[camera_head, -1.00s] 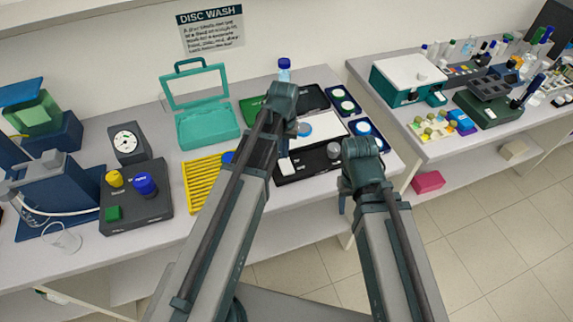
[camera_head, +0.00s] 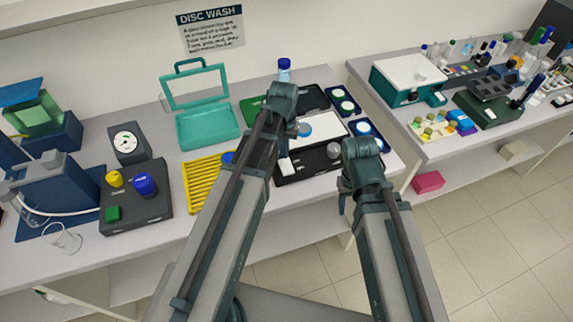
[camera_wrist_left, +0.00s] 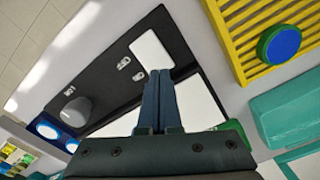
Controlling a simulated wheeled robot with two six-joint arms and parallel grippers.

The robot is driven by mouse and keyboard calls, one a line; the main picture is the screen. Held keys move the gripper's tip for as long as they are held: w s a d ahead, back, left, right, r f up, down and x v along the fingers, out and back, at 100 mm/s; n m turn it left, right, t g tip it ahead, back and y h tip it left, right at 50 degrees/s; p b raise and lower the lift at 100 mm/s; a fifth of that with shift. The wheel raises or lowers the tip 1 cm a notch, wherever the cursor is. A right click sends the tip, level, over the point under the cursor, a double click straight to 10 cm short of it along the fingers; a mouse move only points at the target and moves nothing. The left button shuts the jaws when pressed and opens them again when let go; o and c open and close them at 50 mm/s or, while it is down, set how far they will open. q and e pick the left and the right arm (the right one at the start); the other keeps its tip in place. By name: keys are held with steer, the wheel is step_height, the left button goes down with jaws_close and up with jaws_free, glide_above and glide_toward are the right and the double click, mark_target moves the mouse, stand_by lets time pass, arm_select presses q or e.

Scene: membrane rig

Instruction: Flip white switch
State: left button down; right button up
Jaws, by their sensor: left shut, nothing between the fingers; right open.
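The white switch (camera_head: 285,167) is on the front left part of a black panel (camera_head: 315,163). In the left wrist view the white switch (camera_wrist_left: 151,49) shows as a pale rounded rectangle beside small white markings. My left gripper (camera_wrist_left: 158,73) is shut and empty. Its fingertips are at the edge of the switch in that view; I cannot tell whether they touch it. In the head view my left arm hides most of that gripper. My right gripper (camera_head: 343,203) is open and apart from the switch, in front of the bench, mostly hidden by its own wrist.
A grey knob (camera_wrist_left: 76,111) stands on the same panel. A yellow rack (camera_head: 200,186) with a blue cap is left of it. A teal case (camera_head: 208,125) stands open behind. Dishes on blue pads (camera_head: 366,130) lie to the right. A blue-capped bottle (camera_head: 284,72) stands at the back.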

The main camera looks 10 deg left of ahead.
mark_target(284, 161)
arm_select(q)
steer(key=shift+f+b, duration=1.1)
steer(key=shift+b, duration=0.05)
stand_by(0.8)
step_height(284, 161, up, 7)
steer(key=p, duration=0.7)
steer(key=shift+r, duration=0.1)
stand_by(0.3)
steer(key=s+d+f+m+b, duration=0.2)
steer(key=s+d, duration=0.3)
steer(key=s, duration=0.2)
steer(key=s+d+f+m+y+b, duration=0.1)
steer(key=s+d+f+m+b, duration=0.1)
steer(key=s+d, duration=0.3)
steer(key=shift+s+d+m, duration=0.25)
steer(key=shift+s+m, duration=0.05)
steer(key=shift+s, duration=0.85)
